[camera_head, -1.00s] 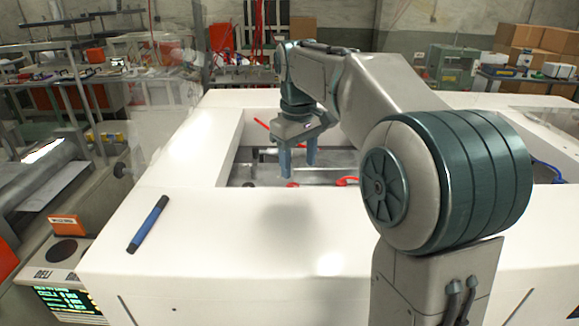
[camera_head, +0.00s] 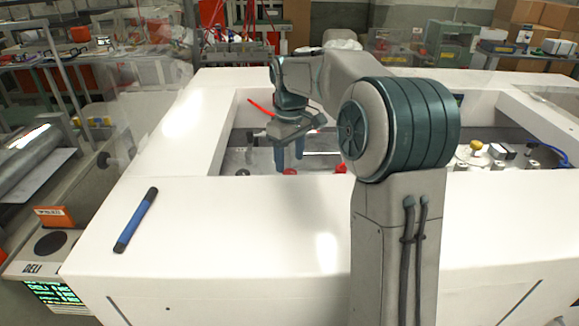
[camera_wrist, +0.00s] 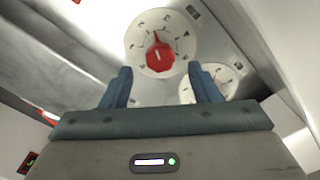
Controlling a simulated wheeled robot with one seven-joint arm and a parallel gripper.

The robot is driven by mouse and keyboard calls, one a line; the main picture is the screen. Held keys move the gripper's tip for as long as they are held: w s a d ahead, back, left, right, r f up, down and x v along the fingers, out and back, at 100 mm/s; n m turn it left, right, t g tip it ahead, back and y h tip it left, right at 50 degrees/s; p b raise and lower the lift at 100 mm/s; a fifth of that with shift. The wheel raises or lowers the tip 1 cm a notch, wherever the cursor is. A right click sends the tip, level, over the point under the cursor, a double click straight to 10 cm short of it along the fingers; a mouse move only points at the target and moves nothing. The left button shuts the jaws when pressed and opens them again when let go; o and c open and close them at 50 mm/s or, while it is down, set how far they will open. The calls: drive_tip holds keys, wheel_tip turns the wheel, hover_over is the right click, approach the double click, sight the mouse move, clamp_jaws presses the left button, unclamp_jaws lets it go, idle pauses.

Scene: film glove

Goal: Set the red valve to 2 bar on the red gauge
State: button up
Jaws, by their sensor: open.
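The white housing (camera_head: 230,215) surrounds the recess with a raised rim. A blue marker (camera_head: 136,221) lies on its left top. A red stick-like part (camera_head: 262,107) stands at the recess's far left. Fittings with a yellow top (camera_head: 476,145) are at the right, beside my arm.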

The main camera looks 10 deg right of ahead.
sight(290, 171)
drive_tip(key=shift+f, duration=1.8)
drive_tip(key=c, duration=1)
drive_tip(key=shift+o, duration=0.2)
drive_tip(key=shift+m, duration=0.7)
drive_tip(key=o, duration=1)
drive_tip(key=shift+c, duration=0.2)
